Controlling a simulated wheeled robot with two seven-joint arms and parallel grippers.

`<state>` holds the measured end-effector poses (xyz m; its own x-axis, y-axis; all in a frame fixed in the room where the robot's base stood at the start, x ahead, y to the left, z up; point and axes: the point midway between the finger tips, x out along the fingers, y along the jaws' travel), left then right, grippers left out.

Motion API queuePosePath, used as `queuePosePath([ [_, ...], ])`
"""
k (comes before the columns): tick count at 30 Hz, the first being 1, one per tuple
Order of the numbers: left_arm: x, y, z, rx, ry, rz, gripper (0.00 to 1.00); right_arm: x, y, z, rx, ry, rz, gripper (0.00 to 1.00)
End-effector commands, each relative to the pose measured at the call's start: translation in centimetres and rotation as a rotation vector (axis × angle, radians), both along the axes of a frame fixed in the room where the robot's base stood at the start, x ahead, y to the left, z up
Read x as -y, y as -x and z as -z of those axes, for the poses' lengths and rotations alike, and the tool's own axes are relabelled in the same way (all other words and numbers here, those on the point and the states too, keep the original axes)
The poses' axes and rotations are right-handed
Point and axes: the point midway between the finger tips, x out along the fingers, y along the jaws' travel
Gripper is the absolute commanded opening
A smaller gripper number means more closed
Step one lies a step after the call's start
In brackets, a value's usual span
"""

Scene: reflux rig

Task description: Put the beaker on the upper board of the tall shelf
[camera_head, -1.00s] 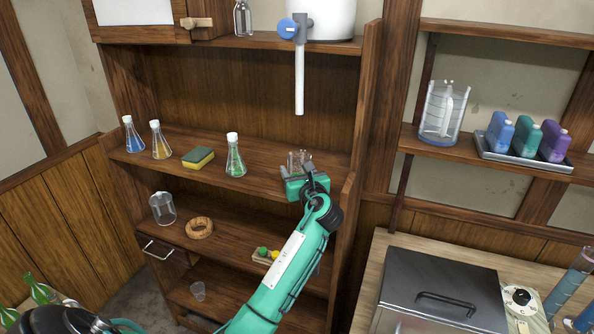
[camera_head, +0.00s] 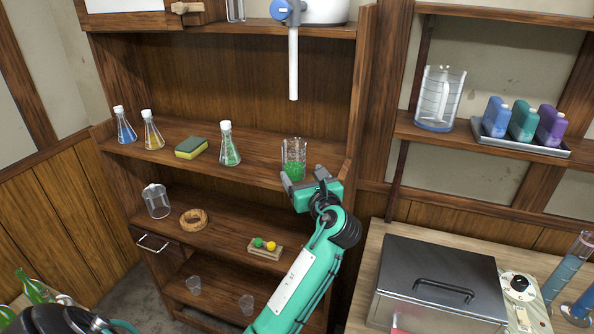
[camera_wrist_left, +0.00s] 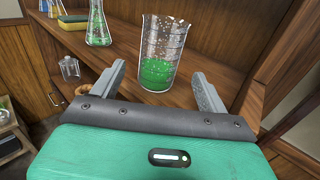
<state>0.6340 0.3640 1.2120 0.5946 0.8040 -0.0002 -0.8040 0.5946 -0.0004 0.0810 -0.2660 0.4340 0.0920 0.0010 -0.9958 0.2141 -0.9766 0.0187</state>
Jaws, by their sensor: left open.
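The beaker (camera_head: 294,158) is clear glass with green contents. It stands upright on the upper board (camera_head: 262,168) of the tall shelf, near its right end. It also shows in the left wrist view (camera_wrist_left: 160,55). My left gripper (camera_head: 305,177) is in front of the beaker in the head view. In the left wrist view its fingers (camera_wrist_left: 157,72) are spread wide and hold nothing, with the beaker beyond them and a gap between. My right gripper is not in view.
Flasks (camera_head: 229,145) and a sponge (camera_head: 191,148) stand left of the beaker on the same board. A white tube (camera_head: 293,65) hangs above. The shelf's right side panel (camera_head: 357,110) is close. A lower board holds a jar (camera_head: 156,201) and a cork ring (camera_head: 194,219).

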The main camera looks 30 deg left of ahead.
Motion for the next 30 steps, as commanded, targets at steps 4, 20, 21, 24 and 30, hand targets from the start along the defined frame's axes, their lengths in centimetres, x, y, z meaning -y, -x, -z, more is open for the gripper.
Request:
queuePosePath([
  [4, 1.6, 1.1, 0.1, 0.000, 0.000, 0.001, 0.77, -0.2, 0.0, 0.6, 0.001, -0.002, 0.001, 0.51],
  [20, 2.2, 1.6, 0.0, -0.001, -0.001, 0.000, 0.77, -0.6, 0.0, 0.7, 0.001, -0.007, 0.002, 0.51],
  [21, 2.2, 1.6, 0.0, -0.001, -0.001, 0.000, 0.77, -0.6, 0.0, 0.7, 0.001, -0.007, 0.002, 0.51],
  [24, 2.1, 1.6, 0.0, -0.001, -0.001, 0.000, 0.77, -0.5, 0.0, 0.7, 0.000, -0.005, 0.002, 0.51],
  [30, 2.2, 1.6, 0.0, -0.001, -0.001, 0.000, 0.77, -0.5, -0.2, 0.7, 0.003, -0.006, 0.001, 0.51],
])
